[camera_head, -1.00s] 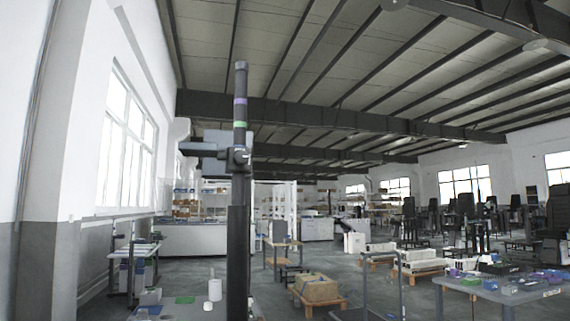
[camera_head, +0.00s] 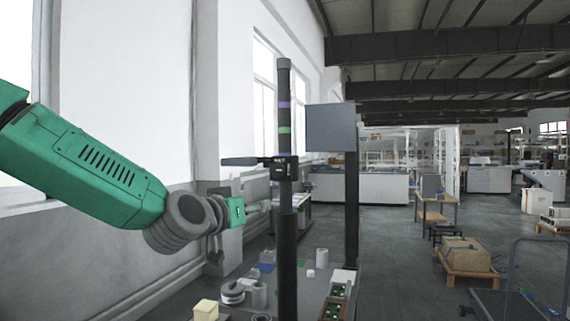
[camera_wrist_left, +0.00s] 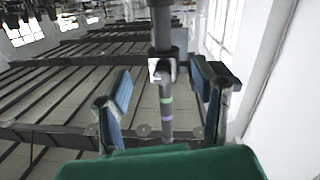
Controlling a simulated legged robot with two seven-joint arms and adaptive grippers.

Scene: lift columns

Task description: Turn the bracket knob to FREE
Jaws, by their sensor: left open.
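The dark lift column (camera_head: 285,225) stands upright near the middle of the head view, with a purple and a green band on its upper tube. A black bracket (camera_head: 284,168) clamps around it below the bands. In the left wrist view the bracket shows a pale grey part (camera_wrist_left: 156,70), perhaps the knob; its marking is unreadable. My left gripper (camera_head: 262,206) comes in from the left, below the bracket and left of the column. Its open fingers (camera_wrist_left: 165,88) show either side of the column in the wrist view, apparently without contact. My right gripper is not in view.
A grey panel (camera_head: 331,127) on a dark post stands right of the column. The bench below holds a cream block (camera_head: 206,310), grey rings (camera_head: 233,292), a white cup (camera_head: 322,258) and a tray with green parts (camera_head: 335,304).

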